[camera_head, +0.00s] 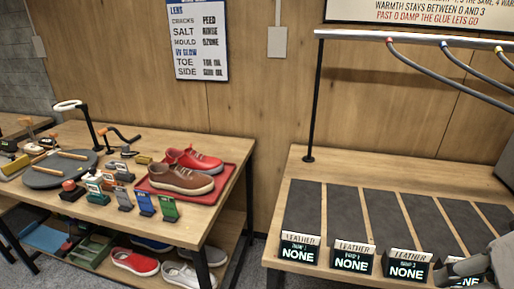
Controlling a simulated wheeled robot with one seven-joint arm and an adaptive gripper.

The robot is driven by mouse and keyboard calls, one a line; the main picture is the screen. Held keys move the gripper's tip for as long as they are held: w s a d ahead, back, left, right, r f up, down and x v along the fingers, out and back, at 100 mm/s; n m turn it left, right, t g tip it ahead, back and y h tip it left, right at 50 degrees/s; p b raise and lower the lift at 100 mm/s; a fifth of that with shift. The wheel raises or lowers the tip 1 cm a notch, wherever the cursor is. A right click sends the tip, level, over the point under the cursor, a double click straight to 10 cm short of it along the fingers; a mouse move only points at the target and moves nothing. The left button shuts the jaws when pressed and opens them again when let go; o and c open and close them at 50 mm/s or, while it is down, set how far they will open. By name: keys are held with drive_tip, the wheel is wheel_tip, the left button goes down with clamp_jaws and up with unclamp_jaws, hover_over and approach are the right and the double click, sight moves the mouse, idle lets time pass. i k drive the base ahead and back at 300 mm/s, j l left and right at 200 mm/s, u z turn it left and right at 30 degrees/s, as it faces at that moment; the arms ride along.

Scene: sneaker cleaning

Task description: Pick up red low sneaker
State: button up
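A red sneaker (196,160) with a pale sole sits on a red tray (226,178) on the left table, partly behind a brown sneaker (178,178). Another red low shoe (135,262) with a white sole lies on the shelf under that table. I cannot tell from the picture which of the two red shoes is the task's one. My gripper (462,270) shows at the lower right corner over the right bench, far from both red shoes. Its fingers are small and partly cut off by the edge, so its opening is unclear.
The left table (205,216) also carries a dark round plate (60,168), a ring lamp, bottles and several coloured cards. White and blue shoes lie on its lower shelf. The right bench (296,170) has dark mats, signs reading NONE and an overhead rail. Floor shows between them.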

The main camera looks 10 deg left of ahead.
sight(191, 159)
drive_tip(key=i+j, duration=0.15)
drive_tip(key=j, duration=0.45)
drive_tip(key=i+j+z, duration=0.15)
drive_tip(key=j, duration=0.4)
drive_tip(key=i+j, duration=0.15)
drive_tip(key=j, duration=0.45)
drive_tip(key=i+j+z, duration=0.1)
drive_tip(key=j, duration=0.5)
drive_tip(key=i+j, duration=0.15)
drive_tip(key=j, duration=0.5)
drive_tip(key=i+j+z, duration=0.15)
drive_tip(key=j, duration=0.45)
drive_tip(key=k, duration=0.05)
